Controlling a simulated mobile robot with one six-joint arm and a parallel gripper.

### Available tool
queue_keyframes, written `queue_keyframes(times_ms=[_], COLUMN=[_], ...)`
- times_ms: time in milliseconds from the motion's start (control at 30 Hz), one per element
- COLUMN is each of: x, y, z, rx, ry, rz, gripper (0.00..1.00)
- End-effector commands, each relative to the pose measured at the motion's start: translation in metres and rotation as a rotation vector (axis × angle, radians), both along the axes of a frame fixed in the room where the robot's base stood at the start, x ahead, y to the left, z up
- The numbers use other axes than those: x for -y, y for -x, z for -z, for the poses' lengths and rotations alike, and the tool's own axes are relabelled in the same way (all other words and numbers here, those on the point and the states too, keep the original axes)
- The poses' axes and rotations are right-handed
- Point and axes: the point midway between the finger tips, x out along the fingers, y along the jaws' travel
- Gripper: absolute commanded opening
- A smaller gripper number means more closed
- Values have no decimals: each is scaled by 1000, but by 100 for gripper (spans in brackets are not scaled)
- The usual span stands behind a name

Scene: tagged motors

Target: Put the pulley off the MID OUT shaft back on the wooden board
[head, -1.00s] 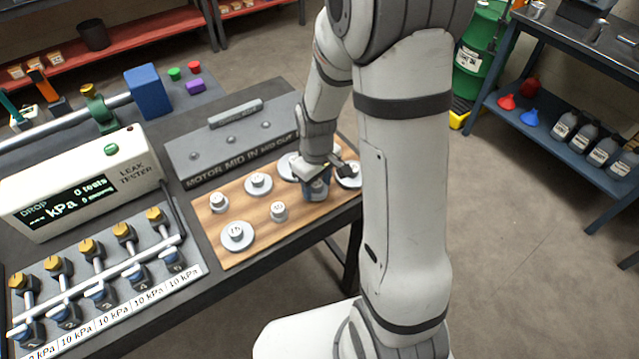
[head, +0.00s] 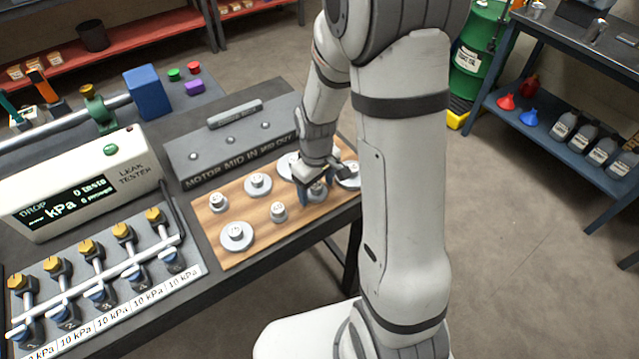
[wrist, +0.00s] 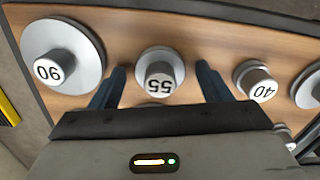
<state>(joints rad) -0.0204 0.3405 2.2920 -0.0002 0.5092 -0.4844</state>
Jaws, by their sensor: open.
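The wooden board (head: 254,225) lies on the dark bench and bears several grey pulleys with numbered hubs. My gripper (head: 313,183) is low over the board's right part. In the wrist view its two blue fingers (wrist: 160,70) are apart, one on each side of the pulley marked 55 (wrist: 168,57), which sits on the wood; I see no clear contact. The pulley marked 90 (wrist: 83,40) is to the left and the pulley marked 40 (wrist: 257,80) to the right. The grey shaft block (head: 215,150), lettered MOTOR, MID IN and MID OUT, stands behind the board with no pulley visible on it.
The leak tester (head: 85,190) and a valve manifold (head: 100,285) stand left of the board. A blue block (head: 148,92) is at the back. Neighbouring pulleys stand close to my fingers. The floor right of the bench is open.

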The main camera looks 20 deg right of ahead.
Motion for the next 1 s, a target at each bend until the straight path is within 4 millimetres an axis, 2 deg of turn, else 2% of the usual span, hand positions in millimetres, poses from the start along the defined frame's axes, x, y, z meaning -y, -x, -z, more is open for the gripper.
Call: queue_keyframes(times_ms=[167, 500, 767, 867, 1000], x=[0, -1, -1, -1, 0], y=[-1, -1, 2, 12, 43], z=[-25, -96, -123, -135, -162], rx=[7, 4, 6, 25, 83], ry=[0, 0, 0, 0, -6], rz=[0, -1, 5, 40, 153], gripper=[71, 71, 71, 71, 71])
